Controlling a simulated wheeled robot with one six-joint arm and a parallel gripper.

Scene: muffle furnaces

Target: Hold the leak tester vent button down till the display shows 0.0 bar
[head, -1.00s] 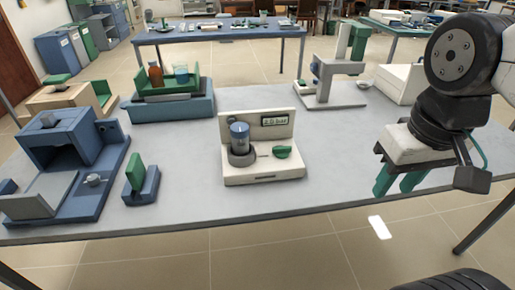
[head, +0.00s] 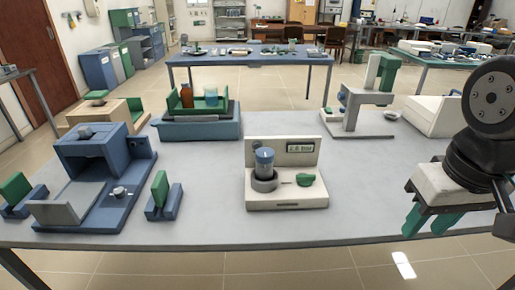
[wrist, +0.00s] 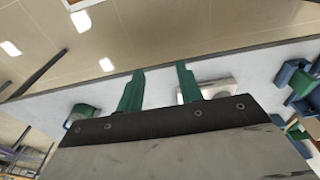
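The leak tester (head: 286,200) is a cream unit on the middle of the grey table. Its back panel carries a small display (head: 300,147); it seems to show a figure and "bar", but the digits are too small to read surely. A blue-capped clear cylinder (head: 264,162) stands in a grey ring on its left. A green vent button (head: 305,180) lies on its right, with nothing touching it. My gripper (head: 427,228) is open and empty, to the right of the tester and apart from it. Its green fingers also show spread in the wrist view (wrist: 160,70).
A blue furnace (head: 105,150) and a small blue stand with a green plate (head: 160,192) are left of the tester. The table between tester and gripper is clear.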

